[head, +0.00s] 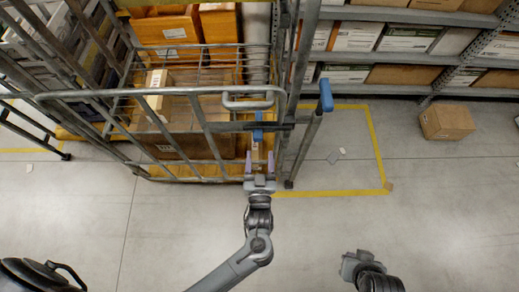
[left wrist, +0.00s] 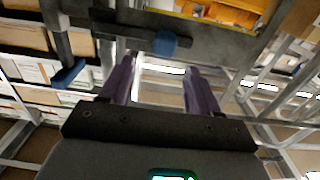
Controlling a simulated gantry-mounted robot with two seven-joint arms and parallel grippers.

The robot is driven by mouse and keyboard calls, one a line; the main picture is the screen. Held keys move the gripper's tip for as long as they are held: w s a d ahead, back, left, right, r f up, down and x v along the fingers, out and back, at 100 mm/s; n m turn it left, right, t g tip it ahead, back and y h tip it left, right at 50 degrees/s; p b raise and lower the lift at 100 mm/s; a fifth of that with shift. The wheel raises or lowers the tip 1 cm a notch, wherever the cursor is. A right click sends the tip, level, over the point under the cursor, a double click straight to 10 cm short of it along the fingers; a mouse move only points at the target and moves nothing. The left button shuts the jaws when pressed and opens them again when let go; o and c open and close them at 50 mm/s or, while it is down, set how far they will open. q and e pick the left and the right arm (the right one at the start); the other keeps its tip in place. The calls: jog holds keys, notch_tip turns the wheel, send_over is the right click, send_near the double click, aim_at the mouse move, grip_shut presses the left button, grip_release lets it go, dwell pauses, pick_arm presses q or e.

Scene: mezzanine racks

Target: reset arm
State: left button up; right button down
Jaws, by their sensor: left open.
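I cannot tell whether a finger touches the cart. My right gripper (head: 352,264) is low at the right, over bare floor; its fingers are not clear.
The cart holds a large brown carton (head: 185,138) and a small box (head: 158,90). A second blue-ended handle (head: 326,96) sticks out at the cart's right. A loose carton (head: 446,122) lies on the floor near the shelves (head: 400,58). Floor inside the yellow tape (head: 378,150) is mostly clear.

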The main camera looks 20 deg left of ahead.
pick_arm(q)
jog(key=shift+s, duration=0.15)
dwell(0.3)
jog(key=s+a+f+m+g+h, duration=0.1)
jog(key=s+a+g+h, duration=0.25)
jog(key=a, duration=0.75)
jog(key=s+d+r+m+g+h, duration=0.2)
jog(key=s+m+g+h, duration=0.3)
jog(key=s+g, duration=0.65)
notch_tip(320, 180, up, 31)
jog(key=s+t+y+p, duration=0.1)
jog(key=s+t+p, duration=0.1)
jog(key=p, duration=2.8)
jog(key=shift+s+a+p, duration=0.25)
jog(key=shift+s+p, duration=0.05)
jog(key=shift+p, duration=0.1)
jog(key=shift+y, duration=0.25)
